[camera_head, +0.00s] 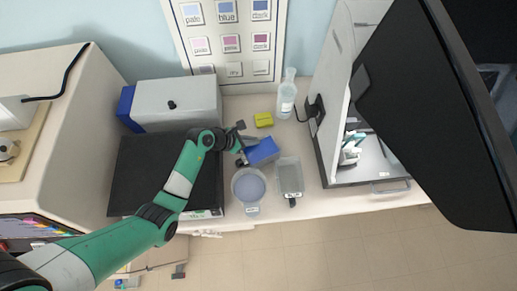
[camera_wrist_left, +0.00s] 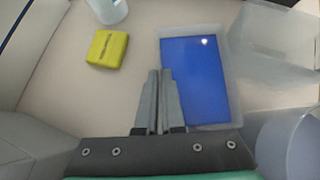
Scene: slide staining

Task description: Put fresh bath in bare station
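A dish of blue liquid, the blue bath (camera_head: 263,151), stands out in the middle of the bench and lies turned at an angle. In the left wrist view the blue bath (camera_wrist_left: 196,80) is a clear-walled rectangular tray. My left gripper (camera_head: 252,142) is at its upper-left long wall; in the left wrist view the fingers (camera_wrist_left: 160,72) are nearly together along that wall and look shut on it, though the wall between them is hidden. A clear rectangular dish (camera_head: 289,178) without visible colour stands just right of the blue bath. My right gripper is not in view.
A round bowl (camera_head: 249,187) of greyish liquid stands below the blue bath. A yellow block (camera_head: 264,119) and a clear bottle (camera_head: 287,98) stand behind. A black pad (camera_head: 140,175) lies left; a white cabinet (camera_head: 345,120) stands right. A colour chart (camera_head: 231,42) hangs on the wall.

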